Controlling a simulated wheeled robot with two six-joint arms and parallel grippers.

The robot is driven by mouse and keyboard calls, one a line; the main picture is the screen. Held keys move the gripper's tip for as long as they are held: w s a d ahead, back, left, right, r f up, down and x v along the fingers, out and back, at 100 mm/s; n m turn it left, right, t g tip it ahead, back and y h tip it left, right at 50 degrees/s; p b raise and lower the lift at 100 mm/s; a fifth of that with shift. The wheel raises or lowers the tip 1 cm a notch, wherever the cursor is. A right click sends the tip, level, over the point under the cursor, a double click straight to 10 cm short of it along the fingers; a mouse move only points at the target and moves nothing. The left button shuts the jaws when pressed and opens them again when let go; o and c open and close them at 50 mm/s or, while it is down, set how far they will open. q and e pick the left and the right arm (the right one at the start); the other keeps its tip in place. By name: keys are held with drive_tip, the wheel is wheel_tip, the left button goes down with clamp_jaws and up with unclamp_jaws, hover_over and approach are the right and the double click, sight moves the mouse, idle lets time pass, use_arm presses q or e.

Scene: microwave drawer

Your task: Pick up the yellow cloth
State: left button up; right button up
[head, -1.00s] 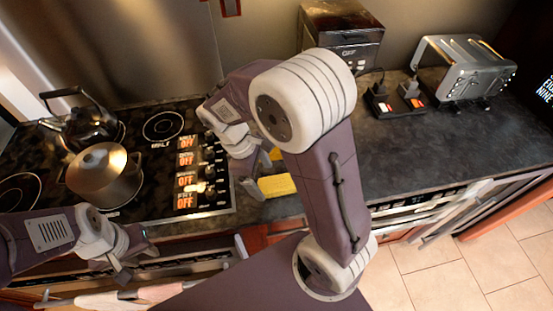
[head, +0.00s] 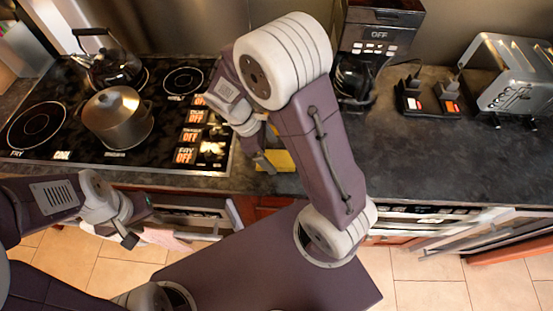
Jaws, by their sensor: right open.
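The yellow cloth (head: 283,161) lies on the dark counter just right of the stove, near the counter's front edge. My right arm and gripper cover part of it. My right gripper (head: 264,158) is open and points down at the cloth's left side. I cannot tell whether its fingers touch the cloth. My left gripper (head: 136,228) is in front of the stove, low and to the left, well apart from the cloth. Its fingers are too small and dark to tell whether they are open.
The stove (head: 60,140) holds a pot (head: 117,119) and a kettle (head: 118,68). A coffee maker (head: 381,22), switches (head: 430,100) and a silver toaster (head: 510,75) stand at the back right. The counter (head: 430,150) right of my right arm is clear. A pink towel (head: 166,238) hangs below the stove.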

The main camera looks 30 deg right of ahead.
sight(274, 158)
drive_tip(key=x, duration=0.3)
drive_tip(key=shift+w+a+f, duration=0.1)
drive_tip(key=shift+w, duration=0.1)
drive_tip(key=c, duration=1.5)
drive_tip(key=shift+o, duration=0.2)
drive_tip(key=r, duration=0.4)
drive_tip(key=shift+s+a+r, duration=0.2)
drive_tip(key=shift+s+r, duration=0.05)
drive_tip(key=shift+r, duration=0.1)
drive_tip(key=s+a+r, duration=0.6)
drive_tip(key=s, duration=0.3)
drive_tip(key=shift+s+r, duration=0.2)
